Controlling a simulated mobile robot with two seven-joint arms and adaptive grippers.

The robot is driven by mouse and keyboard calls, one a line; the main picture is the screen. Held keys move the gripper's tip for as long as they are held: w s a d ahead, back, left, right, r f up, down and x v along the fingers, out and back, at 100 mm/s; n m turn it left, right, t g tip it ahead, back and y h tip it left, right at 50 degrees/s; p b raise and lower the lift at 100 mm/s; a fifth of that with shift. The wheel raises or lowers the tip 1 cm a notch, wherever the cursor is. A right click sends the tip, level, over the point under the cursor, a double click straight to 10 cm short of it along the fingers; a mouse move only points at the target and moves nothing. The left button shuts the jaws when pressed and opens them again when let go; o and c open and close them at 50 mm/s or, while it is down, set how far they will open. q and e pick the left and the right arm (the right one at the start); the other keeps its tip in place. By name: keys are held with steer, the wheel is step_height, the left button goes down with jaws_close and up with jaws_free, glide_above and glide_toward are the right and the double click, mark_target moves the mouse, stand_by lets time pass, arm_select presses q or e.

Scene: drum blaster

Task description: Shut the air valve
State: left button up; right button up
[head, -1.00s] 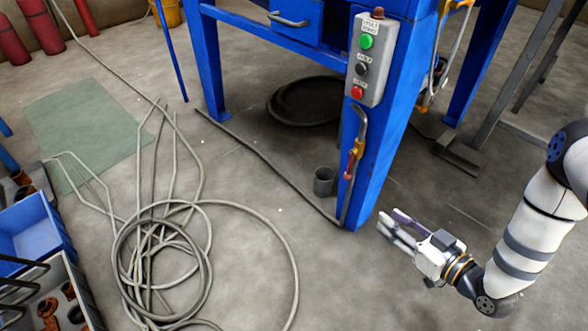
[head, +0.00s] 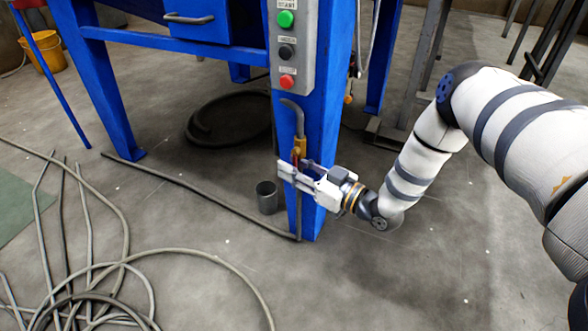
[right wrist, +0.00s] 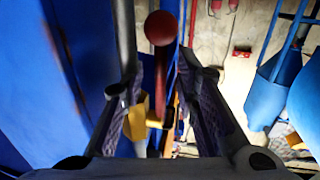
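The air valve (head: 299,146) is a brass fitting on a grey pipe down the front of the blue machine leg. Its red lever shows in the right wrist view as a bar (right wrist: 160,88) ending in a round red knob (right wrist: 161,28). The yellow valve body (right wrist: 138,124) is below it there. My right gripper (head: 293,168) is at the valve in the head view, partly covering the lever. In the right wrist view my right gripper (right wrist: 165,84) is open, with the lever between its fingers and space on both sides. My left gripper is out of view.
A control box (head: 288,50) with green, black and red buttons is above the valve. A dark cup (head: 267,197) stands on the floor left of the leg. A grey hose (head: 180,258) lies coiled at lower left.

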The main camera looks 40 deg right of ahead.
steer(key=shift+c, duration=0.3)
jaws_close()
arm_select(q)
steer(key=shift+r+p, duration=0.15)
steer(key=shift+p, duration=0.15)
